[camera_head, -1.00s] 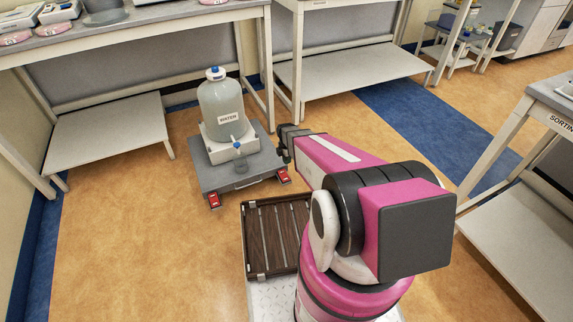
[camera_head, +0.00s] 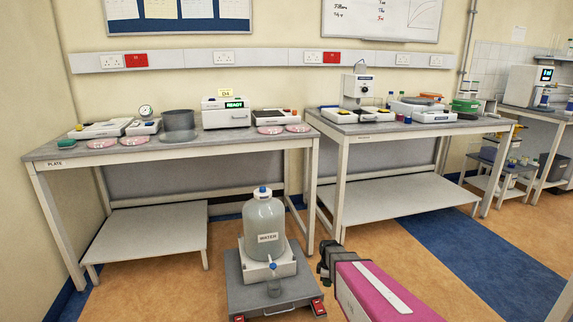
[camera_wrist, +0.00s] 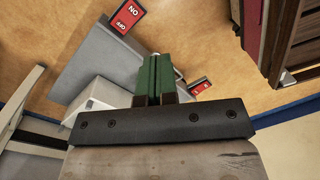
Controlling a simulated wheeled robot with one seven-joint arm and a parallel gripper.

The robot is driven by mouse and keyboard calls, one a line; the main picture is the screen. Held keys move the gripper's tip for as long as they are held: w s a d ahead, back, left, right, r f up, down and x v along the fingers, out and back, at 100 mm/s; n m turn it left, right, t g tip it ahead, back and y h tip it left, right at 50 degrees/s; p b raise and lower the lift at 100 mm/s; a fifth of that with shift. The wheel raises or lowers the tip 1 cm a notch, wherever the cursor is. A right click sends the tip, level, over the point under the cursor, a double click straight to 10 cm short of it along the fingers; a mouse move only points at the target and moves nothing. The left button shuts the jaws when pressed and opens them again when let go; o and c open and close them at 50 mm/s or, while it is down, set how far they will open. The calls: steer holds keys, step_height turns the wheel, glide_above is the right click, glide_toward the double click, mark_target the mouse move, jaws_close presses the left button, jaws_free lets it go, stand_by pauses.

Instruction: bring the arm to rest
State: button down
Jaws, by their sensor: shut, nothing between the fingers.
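My arm (camera_head: 375,292) reaches in from the bottom right of the head view, pink with a white stripe. Its dark end is low over the floor, to the right of the water carboy. In the wrist view my gripper (camera_wrist: 154,75) shows as two green fingers pressed together, with nothing between them. They point toward the floor and the grey cart that carries the carboy.
The water carboy (camera_head: 264,222) stands on a grey cart (camera_head: 240,298) with red switches, close left of my arm. A bench with instruments (camera_head: 75,152) stands behind it, another bench (camera_head: 360,130) to the right. Brown slats (camera_wrist: 303,25) show at the wrist view's right edge. Floor right of my arm is clear.

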steer(key=s+r+m, duration=1.2)
steer(key=r+m, duration=0.2)
steer(key=r, duration=0.3)
steer(key=shift+s+d+r+m+t, duration=0.35)
steer(key=shift+s+r+m+t, duration=0.05)
stand_by(0.6)
